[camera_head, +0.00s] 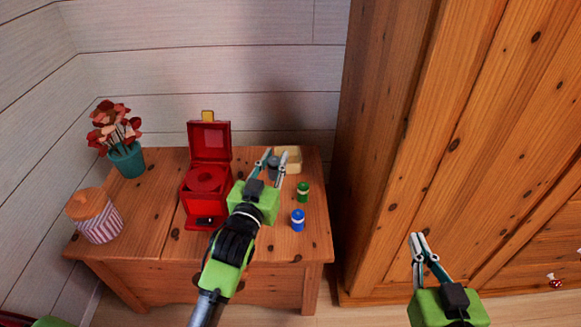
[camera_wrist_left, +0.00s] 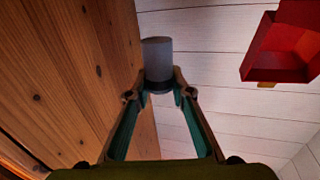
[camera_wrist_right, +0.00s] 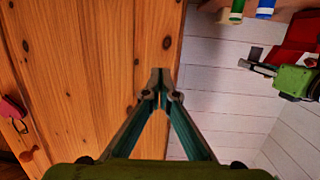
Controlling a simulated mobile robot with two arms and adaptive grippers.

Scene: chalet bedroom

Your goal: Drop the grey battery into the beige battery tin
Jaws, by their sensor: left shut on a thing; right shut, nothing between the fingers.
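My left gripper (camera_head: 271,165) is shut on the grey battery (camera_wrist_left: 157,58), which stands out past the fingertips in the left wrist view. In the head view the grey battery (camera_head: 273,162) shows between the fingers, close to the beige battery tin (camera_head: 293,153) at the back right of the table. The tin is partly hidden behind the gripper. I cannot tell from the head view how high the battery is above the table. My right gripper (camera_head: 417,237) is shut and empty, out to the right in front of the wardrobe; its closed tips show in the right wrist view (camera_wrist_right: 160,75).
A green battery (camera_head: 303,192) and a blue battery (camera_head: 298,220) stand on the wooden table (camera_head: 158,215). An open red box (camera_head: 209,150) is left of my left gripper. A striped jar (camera_head: 97,222) and a flowerpot (camera_head: 126,160) stand further left. A tall wardrobe (camera_head: 385,130) rises at the right.

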